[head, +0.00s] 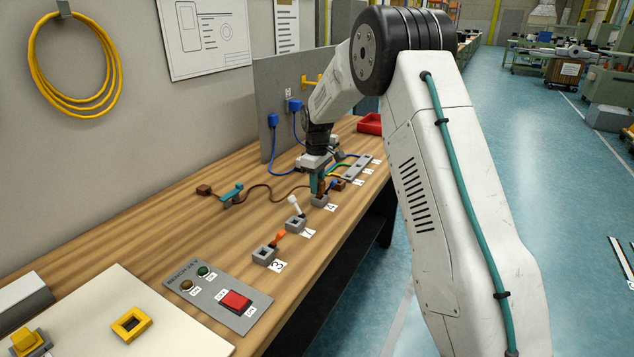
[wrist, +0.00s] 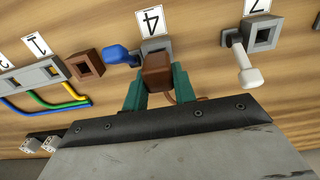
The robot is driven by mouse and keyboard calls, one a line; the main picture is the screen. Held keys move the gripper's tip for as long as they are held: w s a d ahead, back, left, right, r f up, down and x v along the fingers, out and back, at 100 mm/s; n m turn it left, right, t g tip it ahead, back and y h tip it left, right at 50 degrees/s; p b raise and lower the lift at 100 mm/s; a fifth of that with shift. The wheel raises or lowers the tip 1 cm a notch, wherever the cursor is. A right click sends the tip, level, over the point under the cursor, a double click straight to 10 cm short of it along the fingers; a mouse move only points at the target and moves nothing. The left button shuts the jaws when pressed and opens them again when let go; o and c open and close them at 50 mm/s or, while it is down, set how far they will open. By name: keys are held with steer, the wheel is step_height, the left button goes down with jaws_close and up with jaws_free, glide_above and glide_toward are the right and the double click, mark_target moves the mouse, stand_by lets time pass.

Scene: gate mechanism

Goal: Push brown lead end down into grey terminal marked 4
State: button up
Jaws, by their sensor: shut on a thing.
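My gripper (wrist: 158,88) has teal fingers and is shut on the brown lead end (wrist: 157,72), a brown block. In the head view my gripper (head: 318,182) is right over the grey terminal marked 4 (head: 319,201). In the wrist view the lead end covers part of this terminal (wrist: 154,46), beside its label 4 (wrist: 151,21). I cannot tell whether the lead end touches the terminal or has entered it. A blue lever (wrist: 119,54) stands at the terminal's side. The brown lead (head: 262,187) runs left across the bench from my gripper.
A grey terminal with a white lever (head: 296,222) and one marked 3 with an orange lever (head: 265,255) stand nearer. A brown square socket (wrist: 86,65) and a grey block with coloured wires (wrist: 34,75) lie on the other side. An upright grey panel (head: 277,110) stands behind.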

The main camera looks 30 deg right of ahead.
steer(key=shift+f, duration=0.6)
steer(key=o, duration=1.1)
steer(key=shift+r, duration=3.9)
